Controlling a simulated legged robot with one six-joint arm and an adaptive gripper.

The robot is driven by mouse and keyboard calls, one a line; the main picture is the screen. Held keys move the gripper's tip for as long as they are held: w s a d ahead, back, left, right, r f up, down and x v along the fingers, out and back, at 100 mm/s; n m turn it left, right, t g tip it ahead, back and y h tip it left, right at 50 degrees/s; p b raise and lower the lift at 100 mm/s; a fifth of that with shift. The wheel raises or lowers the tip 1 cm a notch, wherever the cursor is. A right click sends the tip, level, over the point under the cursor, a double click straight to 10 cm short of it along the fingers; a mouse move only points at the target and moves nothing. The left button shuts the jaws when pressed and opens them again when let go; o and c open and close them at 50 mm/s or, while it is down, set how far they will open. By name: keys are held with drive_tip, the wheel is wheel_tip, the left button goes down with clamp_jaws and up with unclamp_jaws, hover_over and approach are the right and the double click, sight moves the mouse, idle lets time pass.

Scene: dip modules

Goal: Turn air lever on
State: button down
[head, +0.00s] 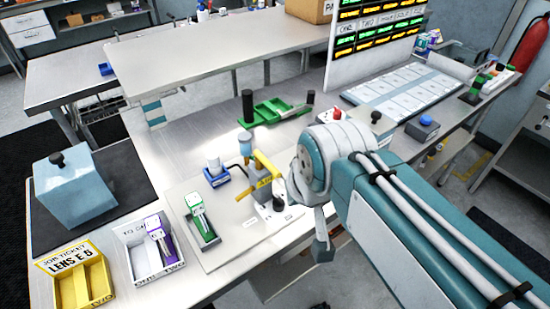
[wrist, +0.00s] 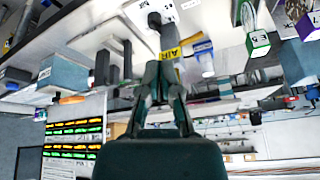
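The air station is on the bench, with a yellow lever-like bar (head: 265,163) and a yellow AIR tag (head: 264,182). A white box with a black knob (head: 278,204) stands just in front of them. In the wrist view, the AIR tag (wrist: 171,53) shows just beyond my fingertips, close to the box's black knob (wrist: 154,19). My gripper (wrist: 162,68) points toward this station. Its two dark fingers draw close together at the tips, and I cannot tell whether they meet. I see nothing clearly held. My arm hides part of the station's right side in the head view.
A green module (head: 202,218) lies left of the air station, beside a white bin (head: 145,262) with a purple module. A yellow tray (head: 85,285) and a blue block (head: 75,190) are farther left. A green holder (head: 275,112) and a raised shelf (head: 215,55) are behind.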

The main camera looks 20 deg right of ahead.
sight(267, 163)
drive_tip(key=w+d+r+m+g+y, duration=0.1)
drive_tip(key=w+d+r+m+g, duration=0.1)
drive_tip(key=w+m, duration=0.4)
drive_tip(key=w+d+r+m+g+y, duration=0.1)
drive_tip(key=w+d+r+m+g, duration=0.2)
drive_tip(key=w+d+m, duration=0.3)
drive_tip(key=w+m, duration=0.1)
drive_tip(key=w, duration=0.2)
drive_tip(key=shift+d+r+m+g+y, duration=0.2)
drive_tip(key=shift+d+m+g+y, duration=0.1)
drive_tip(key=shift+d+g+y, duration=0.1)
drive_tip(key=s+a+f, duration=0.1)
drive_tip(key=a+f, duration=0.5)
drive_tip(key=f, duration=0.3)
drive_tip(key=shift+s+a, duration=0.15)
drive_tip(key=shift+s, duration=0.25)
